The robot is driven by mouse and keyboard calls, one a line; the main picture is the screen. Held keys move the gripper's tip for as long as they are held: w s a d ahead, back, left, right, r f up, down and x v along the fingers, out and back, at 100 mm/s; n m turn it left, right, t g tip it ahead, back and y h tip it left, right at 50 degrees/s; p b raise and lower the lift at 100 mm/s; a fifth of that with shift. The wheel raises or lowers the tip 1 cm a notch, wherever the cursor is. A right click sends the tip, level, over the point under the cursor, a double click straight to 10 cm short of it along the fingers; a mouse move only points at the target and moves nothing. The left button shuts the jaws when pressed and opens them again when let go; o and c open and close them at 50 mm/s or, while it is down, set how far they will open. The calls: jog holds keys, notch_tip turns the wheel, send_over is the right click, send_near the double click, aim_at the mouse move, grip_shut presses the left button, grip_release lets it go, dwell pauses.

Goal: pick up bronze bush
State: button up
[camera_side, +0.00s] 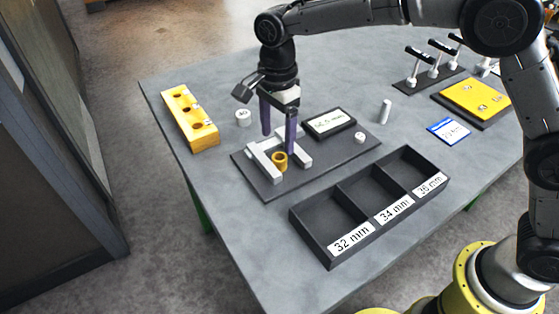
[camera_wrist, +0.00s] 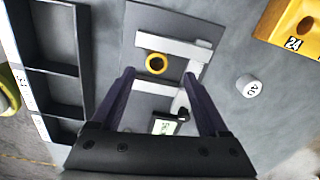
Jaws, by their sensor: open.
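The bronze bush (camera_side: 279,161) is a short golden ring with a dark bore. It sits between the two pale grey bars of a measuring fixture (camera_side: 264,162) on a dark base plate. In the wrist view the bush (camera_wrist: 156,70) lies just beyond my fingertips, roughly centred between them. My gripper (camera_side: 278,142) points down over the fixture, its two purple fingers apart with nothing between them. The same open gripper (camera_wrist: 159,76) shows in the wrist view. In the side view one fingertip is close behind the bush; I cannot tell the exact height gap.
A dark display (camera_side: 330,122) stands on the base plate. A three-compartment tray (camera_side: 324,263), labelled 32, 34 and 36 mm, looks empty. A yellow holed block (camera_side: 204,137) and a white cylinder (camera_side: 243,117) stand left. A pale upright pin (camera_side: 385,111) stands right.

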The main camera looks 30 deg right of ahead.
aim_at(279, 157)
jog(key=shift+s+f, duration=0.15)
jog(key=shift+f, duration=1.55)
jog(key=shift+s+f, duration=0.1)
jog(key=shift+f, duration=1.55)
grip_shut()
